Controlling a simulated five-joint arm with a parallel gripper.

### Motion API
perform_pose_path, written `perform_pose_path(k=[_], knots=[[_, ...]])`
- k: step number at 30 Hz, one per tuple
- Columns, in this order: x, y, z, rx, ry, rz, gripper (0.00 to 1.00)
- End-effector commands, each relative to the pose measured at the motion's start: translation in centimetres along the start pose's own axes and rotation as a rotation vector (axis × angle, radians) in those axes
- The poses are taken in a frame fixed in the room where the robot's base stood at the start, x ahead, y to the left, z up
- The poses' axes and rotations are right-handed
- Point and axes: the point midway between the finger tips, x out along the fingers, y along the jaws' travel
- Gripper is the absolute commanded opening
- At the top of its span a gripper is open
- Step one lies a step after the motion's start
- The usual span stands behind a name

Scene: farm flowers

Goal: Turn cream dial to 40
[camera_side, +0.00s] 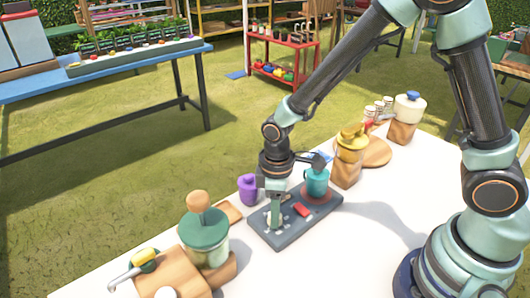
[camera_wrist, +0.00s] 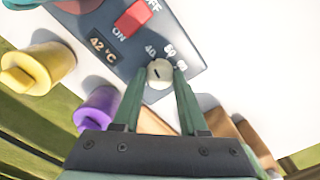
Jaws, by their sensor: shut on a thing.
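The cream dial (camera_wrist: 160,72) sits on a dark grey panel (camera_wrist: 85,20) with printed numbers around it; a 40 and a 60 can be read beside it. A dark mark shows on the dial's face, but I cannot tell exactly which number it points to. My gripper (camera_wrist: 155,85) reaches down over the panel, its two green fingers on either side of the dial and shut on it. In the side view my gripper (camera_side: 274,212) stands at the panel's left part, and its fingers largely hide the dial.
A red ON/OFF switch (camera_wrist: 132,17) and a teal mug (camera_side: 317,182) are on the panel. A purple container (camera_side: 248,188), a yellow-topped jar (camera_side: 350,155) and a green-lidded jar (camera_side: 205,238) stand close by. The white table is clear to the panel's right.

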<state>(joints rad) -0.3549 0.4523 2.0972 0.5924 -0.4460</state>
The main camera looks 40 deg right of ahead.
Motion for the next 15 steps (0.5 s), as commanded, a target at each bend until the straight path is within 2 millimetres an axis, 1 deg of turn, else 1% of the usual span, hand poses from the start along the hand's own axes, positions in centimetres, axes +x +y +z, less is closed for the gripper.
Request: perform_pose_path(k=[8, 9, 10, 11, 15], knots=[[-0.03, 0.00, -0.02, -0.002, 0.001, 0.000, 0.00], [-0.03, 0.00, -0.02, -0.002, 0.001, 0.000, 0.53], [-0.03, 0.00, -0.02, -0.002, 0.001, 0.000, 0.65], [-0.03, 0.00, -0.02, -0.002, 0.001, 0.000, 0.72], [-0.02, 0.00, -0.02, -0.001, 0.001, 0.000, 0.72]])
